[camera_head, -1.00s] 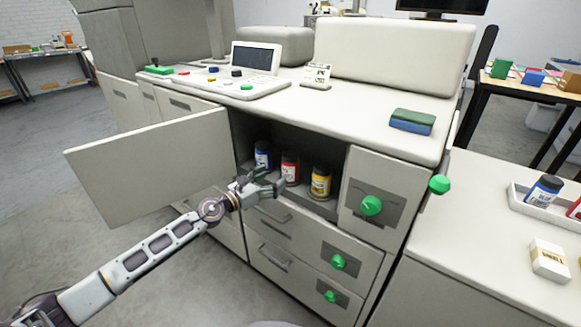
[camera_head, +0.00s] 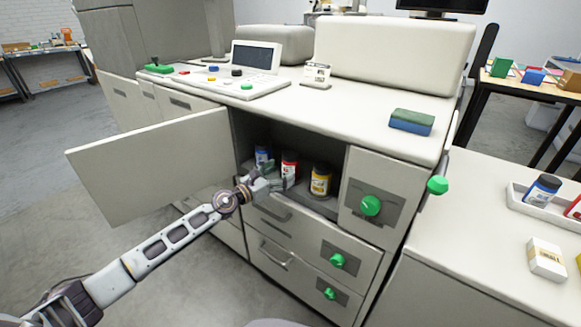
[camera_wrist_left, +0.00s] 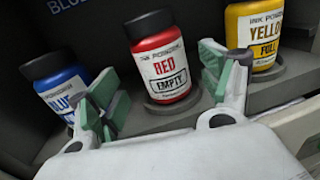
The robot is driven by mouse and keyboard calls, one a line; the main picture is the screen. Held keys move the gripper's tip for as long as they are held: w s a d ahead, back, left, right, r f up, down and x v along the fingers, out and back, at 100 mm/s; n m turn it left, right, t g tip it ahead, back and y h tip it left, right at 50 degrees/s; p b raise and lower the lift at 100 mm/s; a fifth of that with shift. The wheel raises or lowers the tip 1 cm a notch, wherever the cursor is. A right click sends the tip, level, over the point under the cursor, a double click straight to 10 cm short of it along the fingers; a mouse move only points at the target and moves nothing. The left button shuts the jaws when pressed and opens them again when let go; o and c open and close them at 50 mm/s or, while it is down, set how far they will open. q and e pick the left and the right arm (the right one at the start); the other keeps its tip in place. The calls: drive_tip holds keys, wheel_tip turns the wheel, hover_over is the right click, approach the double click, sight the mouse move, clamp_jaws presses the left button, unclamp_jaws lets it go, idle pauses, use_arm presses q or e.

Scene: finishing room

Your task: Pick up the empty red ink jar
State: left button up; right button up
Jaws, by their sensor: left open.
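The red ink jar (camera_head: 289,165) stands upright in the open cabinet compartment, between a blue jar and a yellow jar. In the left wrist view the red jar (camera_wrist_left: 160,58) has a black cap and a label reading "RED" and "EMPTY", and it stands in a round dark holder. My left gripper (camera_head: 279,180) is open in front of it. In the left wrist view the green-padded fingers of this gripper (camera_wrist_left: 165,95) are to the left and right of the red jar's lower part, apart from it. My right gripper is not in view.
The blue jar (camera_wrist_left: 58,85) is close to the left finger, and the yellow "FULL" jar (camera_wrist_left: 262,40) is close to the right one. Drawers with green knobs (camera_head: 338,261) are below.

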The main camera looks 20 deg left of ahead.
sight(284, 169)
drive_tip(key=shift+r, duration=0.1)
use_arm(q)
drive_tip(key=shift+w+d+r, duration=0.2)
drive_tip(key=shift+w, duration=0.15)
drive_tip(key=shift+w+d+r+p, duration=0.3)
drive_tip(key=shift+w+d+p, duration=0.35)
drive_tip(key=shift+w, duration=0.3)
drive_tip(key=shift+w+d+f, duration=0.1)
drive_tip(key=shift+w+d, duration=0.1)
drive_tip(key=shift+w, duration=0.1)
drive_tip(key=shift+w+d, duration=0.25)
drive_tip(key=shift+w, duration=0.2)
drive_tip(key=shift+w+d, duration=0.1)
drive_tip(key=shift+w, duration=0.05)
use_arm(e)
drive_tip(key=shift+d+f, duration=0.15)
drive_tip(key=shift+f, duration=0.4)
use_arm(q)
drive_tip(key=c, duration=1.2)
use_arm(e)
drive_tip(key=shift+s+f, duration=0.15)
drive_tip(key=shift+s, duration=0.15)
